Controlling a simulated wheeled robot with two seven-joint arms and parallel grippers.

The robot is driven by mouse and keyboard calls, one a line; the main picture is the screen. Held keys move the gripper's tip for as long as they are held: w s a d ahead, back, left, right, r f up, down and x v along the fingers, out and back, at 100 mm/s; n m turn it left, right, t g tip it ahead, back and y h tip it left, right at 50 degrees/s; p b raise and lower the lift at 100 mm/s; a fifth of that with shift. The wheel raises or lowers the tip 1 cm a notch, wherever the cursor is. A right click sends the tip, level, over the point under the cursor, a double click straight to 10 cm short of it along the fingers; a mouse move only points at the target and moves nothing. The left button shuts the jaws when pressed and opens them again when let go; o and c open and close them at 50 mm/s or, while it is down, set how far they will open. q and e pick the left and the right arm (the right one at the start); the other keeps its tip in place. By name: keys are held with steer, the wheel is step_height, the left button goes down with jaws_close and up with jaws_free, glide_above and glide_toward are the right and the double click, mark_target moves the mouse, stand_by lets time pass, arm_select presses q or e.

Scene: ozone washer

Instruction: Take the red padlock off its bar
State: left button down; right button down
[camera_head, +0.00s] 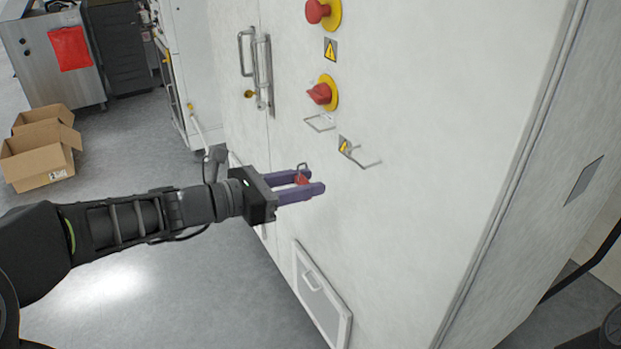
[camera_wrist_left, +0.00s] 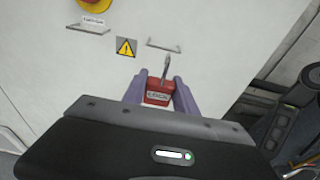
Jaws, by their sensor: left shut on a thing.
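The red padlock (camera_head: 301,179) is between the purple fingers of my left gripper (camera_head: 308,189), which is shut on its body. Its metal shackle points up, and in the left wrist view the padlock (camera_wrist_left: 159,91) shows a white label. The padlock is in front of the white cabinet face, below and to the left of two thin metal bars, the left bar (camera_head: 320,122) and the right bar (camera_head: 362,157). In the left wrist view the shackle top is below the right bar (camera_wrist_left: 164,46) and looks apart from it. My right gripper is not in view.
The white cabinet (camera_head: 430,120) fills the middle and right. It carries a red rotary switch (camera_head: 320,94), a red button (camera_head: 317,11), door handles (camera_head: 262,72) and a low vent panel (camera_head: 322,296). Cardboard boxes (camera_head: 40,160) stand on the open floor at left.

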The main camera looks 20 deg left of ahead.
arm_select(q)
steer(key=shift+s+a, duration=0.25)
steer(key=shift+s, duration=0.1)
stand_by(0.6)
steer(key=shift+s+d+r+m+g+h, duration=0.15)
steer(key=shift+d+m+g+h, duration=0.15)
steer(key=shift+d, duration=0.05)
step_height(320, 180, down, 24)
steer(key=s+d+m+g+h, duration=0.1)
steer(key=s+m+g+h, duration=0.1)
steer(key=shift+d+r, duration=0.15)
steer(key=shift+d, duration=0.15)
